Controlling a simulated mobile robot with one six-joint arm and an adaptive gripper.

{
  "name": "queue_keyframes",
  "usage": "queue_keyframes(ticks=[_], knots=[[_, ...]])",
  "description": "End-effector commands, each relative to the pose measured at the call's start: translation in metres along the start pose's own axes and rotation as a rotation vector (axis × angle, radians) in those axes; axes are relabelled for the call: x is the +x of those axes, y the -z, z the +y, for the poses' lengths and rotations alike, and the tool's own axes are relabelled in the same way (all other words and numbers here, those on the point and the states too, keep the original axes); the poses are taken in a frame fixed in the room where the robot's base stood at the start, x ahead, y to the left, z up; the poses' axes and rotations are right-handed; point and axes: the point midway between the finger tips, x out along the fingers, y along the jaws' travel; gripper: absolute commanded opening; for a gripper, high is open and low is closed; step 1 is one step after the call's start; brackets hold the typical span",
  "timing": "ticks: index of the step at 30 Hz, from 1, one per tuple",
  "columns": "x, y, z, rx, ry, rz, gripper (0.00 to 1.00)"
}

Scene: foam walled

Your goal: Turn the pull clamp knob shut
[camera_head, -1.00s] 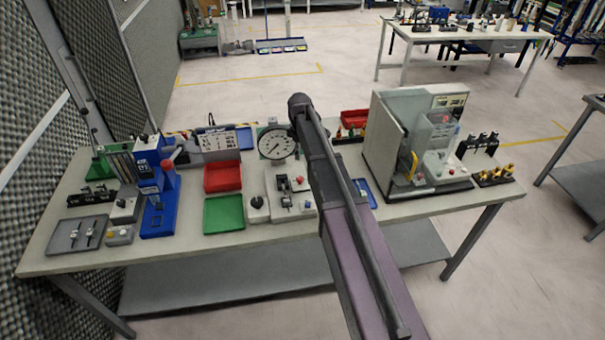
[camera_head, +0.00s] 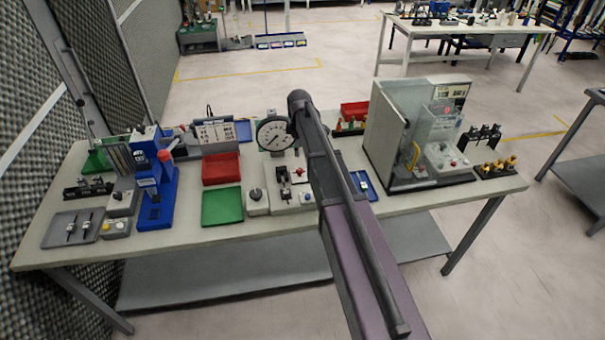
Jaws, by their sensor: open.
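A small grey box with a dark round knob (camera_head: 256,195) stands near the front edge of the table, right of a green tray. Right beside it is a light grey fixture (camera_head: 305,197) with dark metal clamp parts and a red knob (camera_head: 299,173) on top. I cannot tell which of these knobs belongs to the pull clamp, nor how far either is turned. My arm crosses the middle of the view just right of the fixture and covers part of the table there. My gripper does not show; no fingers are visible.
A dial gauge (camera_head: 273,135) stands behind the fixture. A red tray (camera_head: 221,169) and the green tray (camera_head: 222,207) lie left, beside a blue press (camera_head: 157,193). A grey walled enclosure (camera_head: 393,135) stands right. A narrow front strip of table (camera_head: 200,244) is clear.

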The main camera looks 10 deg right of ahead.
Motion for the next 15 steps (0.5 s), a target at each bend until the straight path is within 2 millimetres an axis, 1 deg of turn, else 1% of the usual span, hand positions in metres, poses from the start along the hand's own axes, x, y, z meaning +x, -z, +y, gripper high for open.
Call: queue_keyframes(ticks=[1, 15], knots=[[0.009, 0.000, 0.000, 0.000, 0.000, 0.000, 0.76], [0.044, 0.001, 0.000, -0.001, 0.000, 0.000, 0.76]])
